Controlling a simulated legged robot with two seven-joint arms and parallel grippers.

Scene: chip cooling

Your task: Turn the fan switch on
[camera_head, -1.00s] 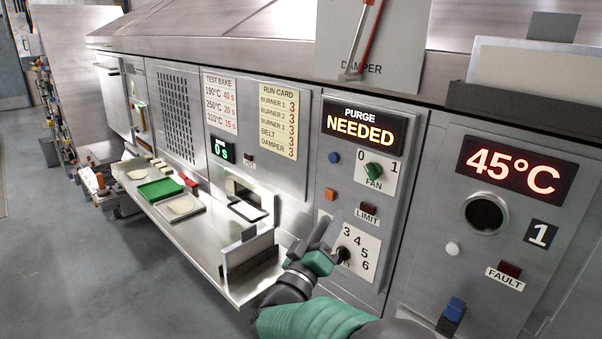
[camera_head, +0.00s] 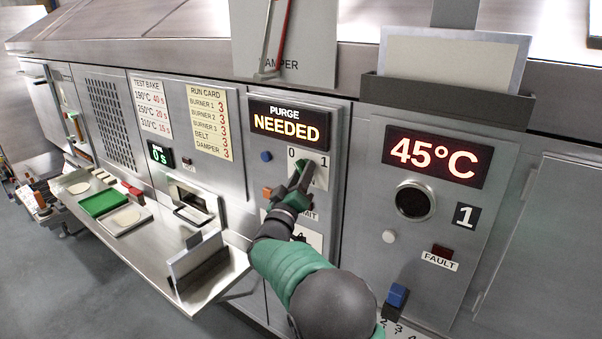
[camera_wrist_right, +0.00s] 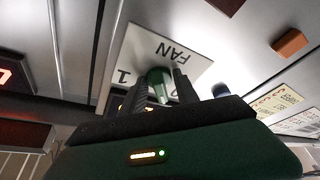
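The fan switch is a green knob (camera_wrist_right: 159,84) on a white plate marked 0, 1 and FAN; the plate (camera_head: 321,171) sits under the "PURGE NEEDED" display (camera_head: 288,122). My right gripper (camera_head: 302,178) is at this plate and covers most of the knob in the head view. In the right wrist view its two dark fingers (camera_wrist_right: 160,92) stand on either side of the knob, apart, with the knob between them. A firm grip does not show. The knob's exact angle is hard to tell. My left gripper is not in view.
A blue button (camera_head: 266,156) and an orange button (camera_head: 267,191) are left of the plate. The LIMIT label and a numbered dial plate below are partly hidden by my right arm. A "45°C" panel (camera_head: 433,157) stands to the right, and a metal shelf (camera_head: 150,247) juts out at left.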

